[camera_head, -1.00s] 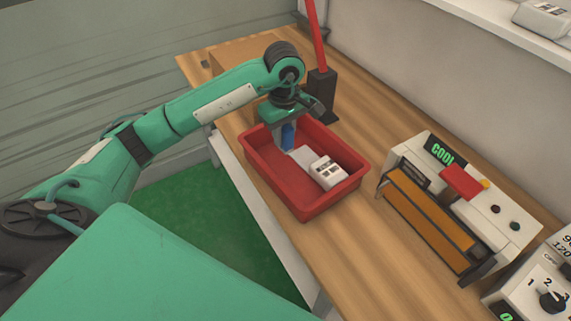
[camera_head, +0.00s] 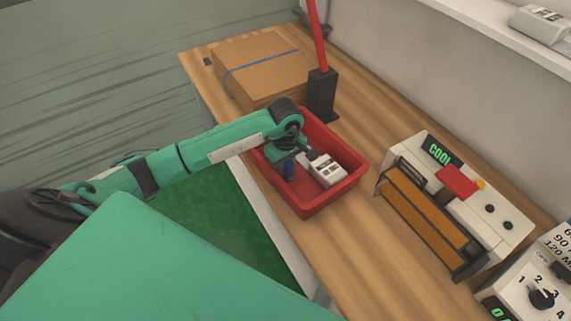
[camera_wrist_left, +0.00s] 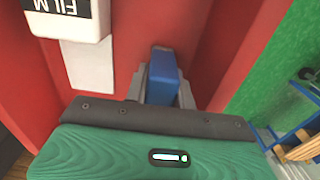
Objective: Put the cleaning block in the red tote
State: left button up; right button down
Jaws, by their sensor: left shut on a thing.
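The blue cleaning block (camera_head: 289,170) is in my left gripper (camera_head: 287,164), inside the red tote (camera_head: 312,209). In the left wrist view the blue block (camera_wrist_left: 163,80) sits between the two grey fingers of my left gripper (camera_wrist_left: 161,88), which is shut on it. Red tote surfaces (camera_wrist_left: 130,30) surround it there. I cannot tell whether the block touches the tote floor. My arm hides part of the tote's far left side. My right gripper is not in view.
A white package (camera_head: 327,170) lettered FILM in the wrist view lies in the tote beside my gripper. A cardboard box (camera_head: 260,65) and a red post on a dark base (camera_head: 321,95) stand behind. A sealing machine (camera_head: 430,215) stands right of the tote.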

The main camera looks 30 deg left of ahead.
pick_arm(q)
jog(key=shift+f, duration=0.15)
jog(key=o, duration=1)
jog(key=shift+r, duration=0.3)
notch_tip(320, 180, up, 10)
jog(key=b, duration=0.3)
jog(key=shift+r, duration=0.85)
